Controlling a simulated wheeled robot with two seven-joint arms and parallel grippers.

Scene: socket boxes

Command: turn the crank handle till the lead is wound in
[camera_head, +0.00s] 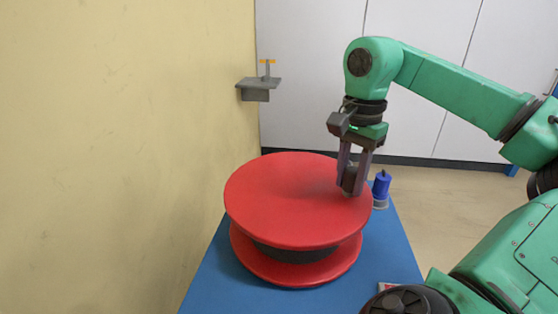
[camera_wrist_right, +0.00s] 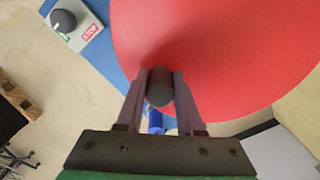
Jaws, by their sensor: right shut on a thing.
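A large red reel (camera_head: 290,190) with two flanges and a dark core stands on a blue table. The dark crank handle (camera_head: 350,177) stands up near the right rim of its top flange. My right gripper (camera_head: 350,188) comes down from above and is shut on the handle. In the right wrist view the handle (camera_wrist_right: 160,87) sits between the two fingers, above the red flange (camera_wrist_right: 220,50). The dark band between the flanges is partly hidden, and I cannot make out the lead's end. My left gripper is not in view.
A blue cylinder on a grey base (camera_head: 381,185) stands right of the reel, close to it. A box with a black knob (camera_wrist_right: 65,20) is on the blue table (camera_head: 225,285). A yellow wall (camera_head: 120,150) with a grey bracket (camera_head: 257,88) rises at the left.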

